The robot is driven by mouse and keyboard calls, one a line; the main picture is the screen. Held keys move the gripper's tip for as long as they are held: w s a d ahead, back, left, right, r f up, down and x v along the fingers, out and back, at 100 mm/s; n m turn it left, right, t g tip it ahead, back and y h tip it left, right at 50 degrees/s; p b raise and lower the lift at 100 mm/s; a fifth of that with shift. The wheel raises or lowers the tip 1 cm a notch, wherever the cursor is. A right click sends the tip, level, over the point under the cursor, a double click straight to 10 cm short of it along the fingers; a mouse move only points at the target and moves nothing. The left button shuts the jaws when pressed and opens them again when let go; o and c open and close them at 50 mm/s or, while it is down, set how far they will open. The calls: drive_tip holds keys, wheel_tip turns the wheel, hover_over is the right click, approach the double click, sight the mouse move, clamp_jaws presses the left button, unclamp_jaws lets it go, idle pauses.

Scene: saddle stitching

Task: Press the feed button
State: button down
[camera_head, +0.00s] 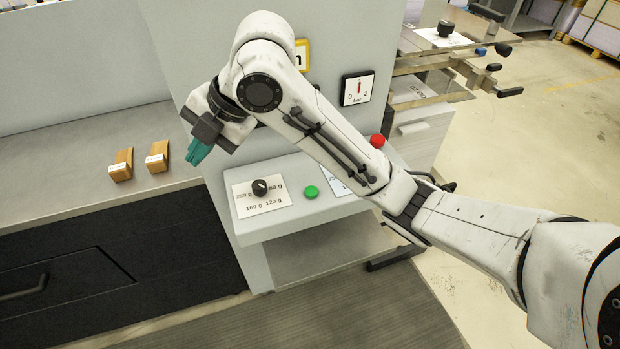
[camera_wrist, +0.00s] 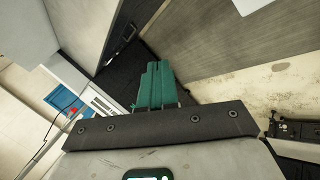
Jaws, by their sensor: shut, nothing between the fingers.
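Neither shows a readable name, so I cannot tell which one is the feed button. My gripper (camera_head: 196,153), with teal fingers, is shut and empty. It is in the air to the upper left of the black knob and the green button, apart from both. In the wrist view my shut fingers (camera_wrist: 159,78) point away over a dark surface. No green button can be made out there.
A black rotary knob (camera_head: 260,187) sits on a white label marked with paper weights. A dial panel (camera_head: 357,88) is on the upright grey housing. Two orange-brown blocks (camera_head: 121,165) (camera_head: 157,157) stand on the left counter (camera_head: 60,185). My arm crosses above the ledge.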

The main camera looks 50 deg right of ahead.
drive_tip(key=s+d+n+g+h, duration=0.3)
drive_tip(key=d+n, duration=0.2)
drive_tip(key=d, duration=0.3)
drive_tip(key=n+g+h+p, duration=0.2)
drive_tip(key=g, duration=0.1)
hover_over(312, 190)
drive_tip(key=f, duration=0.1)
drive_tip(key=shift+f, duration=0.2)
wheel_tip(312, 190, down, 14)
drive_tip(key=shift+r+p, duration=0.1)
drive_tip(key=shift+p, duration=0.8)
